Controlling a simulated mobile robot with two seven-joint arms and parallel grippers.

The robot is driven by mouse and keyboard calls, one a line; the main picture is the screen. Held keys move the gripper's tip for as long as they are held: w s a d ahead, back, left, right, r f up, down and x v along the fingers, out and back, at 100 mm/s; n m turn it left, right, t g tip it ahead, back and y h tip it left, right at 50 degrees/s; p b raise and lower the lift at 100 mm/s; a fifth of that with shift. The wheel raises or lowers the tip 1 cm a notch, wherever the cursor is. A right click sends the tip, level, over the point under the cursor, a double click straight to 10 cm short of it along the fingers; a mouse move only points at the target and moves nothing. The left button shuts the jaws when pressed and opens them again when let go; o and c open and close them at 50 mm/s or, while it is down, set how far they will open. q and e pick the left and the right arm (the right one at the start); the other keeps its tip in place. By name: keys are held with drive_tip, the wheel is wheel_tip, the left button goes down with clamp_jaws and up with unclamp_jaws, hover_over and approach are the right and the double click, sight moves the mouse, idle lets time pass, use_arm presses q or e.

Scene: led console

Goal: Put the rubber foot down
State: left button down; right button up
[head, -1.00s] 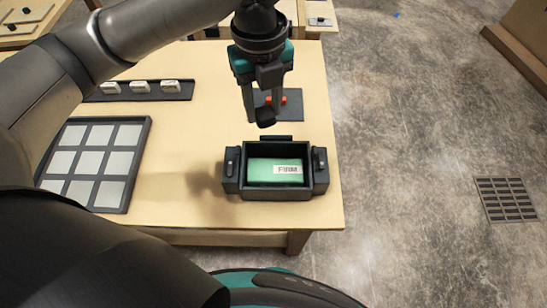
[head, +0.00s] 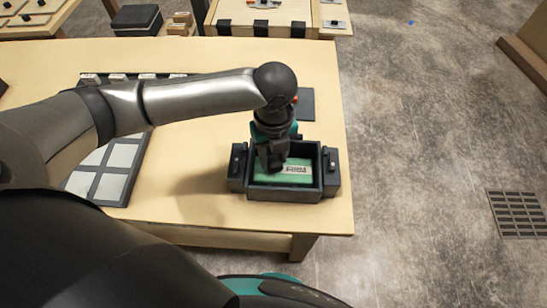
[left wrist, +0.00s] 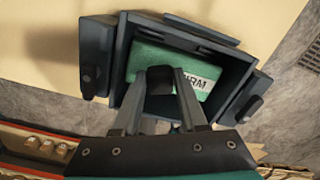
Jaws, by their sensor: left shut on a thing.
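My left gripper (head: 274,160) points down over the dark open box (head: 252,192) at the table's front right. It is shut on a small black rubber foot (left wrist: 159,80), which sits between the fingertips in the left wrist view. The foot is over the left part of a green block (head: 265,178) with a white label, partly reading "FIRM", inside the box. I cannot tell whether the foot touches the block. The fingers hide part of the block and label. My right gripper is not in view.
Dark side pieces with knobs flank the box, left (head: 238,167) and right (head: 331,171). A tray of pale square tiles (head: 110,175) lies left, partly under my arm. A dark plate (head: 306,103) lies behind the box. The table (head: 200,207) is bare left of the box.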

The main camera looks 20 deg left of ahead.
sight(274, 159)
use_arm(q)
drive_tip(key=shift+f, duration=0.45)
drive_tip(key=shift+f, duration=0.15)
drive_tip(key=shift+c, duration=2.2)
unclamp_jaws()
wheel_tip(274, 159, up, 12)
drive_tip(key=p, duration=0.2)
drive_tip(key=shift+r, duration=0.2)
